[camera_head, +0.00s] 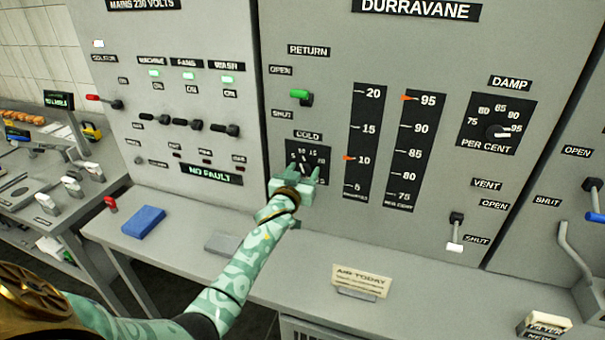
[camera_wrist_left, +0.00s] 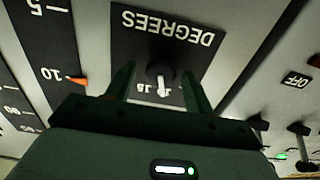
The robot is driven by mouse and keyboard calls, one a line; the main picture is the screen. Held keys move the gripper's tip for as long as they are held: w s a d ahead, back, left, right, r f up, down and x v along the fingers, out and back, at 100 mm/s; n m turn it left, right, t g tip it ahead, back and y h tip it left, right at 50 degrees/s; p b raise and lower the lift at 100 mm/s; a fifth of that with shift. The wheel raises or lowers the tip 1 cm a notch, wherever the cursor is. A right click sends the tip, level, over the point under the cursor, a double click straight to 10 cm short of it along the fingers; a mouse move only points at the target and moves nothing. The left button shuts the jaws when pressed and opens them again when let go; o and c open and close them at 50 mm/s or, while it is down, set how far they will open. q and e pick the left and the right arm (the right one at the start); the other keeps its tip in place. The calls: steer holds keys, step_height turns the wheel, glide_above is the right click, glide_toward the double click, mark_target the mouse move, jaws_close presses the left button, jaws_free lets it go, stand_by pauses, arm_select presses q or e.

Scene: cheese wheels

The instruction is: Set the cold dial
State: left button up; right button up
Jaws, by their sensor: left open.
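The cold dial (camera_head: 304,165) is a small dark knob with a white pointer on a black plate under the COLD label, in the middle of the head view. My left gripper (camera_head: 301,174) is at the plate's lower part, its open fingers partly covering it. In the left wrist view the cold dial (camera_wrist_left: 160,78) sits between the two spread fingers of my left gripper (camera_wrist_left: 155,85). That view is upside down, with DEGREES on the plate and the pointer near a 15 mark. Whether the fingers touch the knob cannot be told. My right gripper is not in view.
A temperature scale (camera_head: 366,140) with an orange marker at 10 is right of the dial. A green-handled return lever (camera_head: 301,96) is above. The damp dial (camera_head: 497,130) and vent lever (camera_head: 455,232) are further right.

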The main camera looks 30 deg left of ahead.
arm_select(q)
steer(key=c, duration=1)
steer(key=shift+o, duration=0.3)
steer(key=shift+m, duration=0.4)
steer(key=m, duration=0.3)
steer(key=shift+d+f+m, duration=0.1)
steer(key=shift+m, duration=1.9)
steer(key=o, duration=0.9)
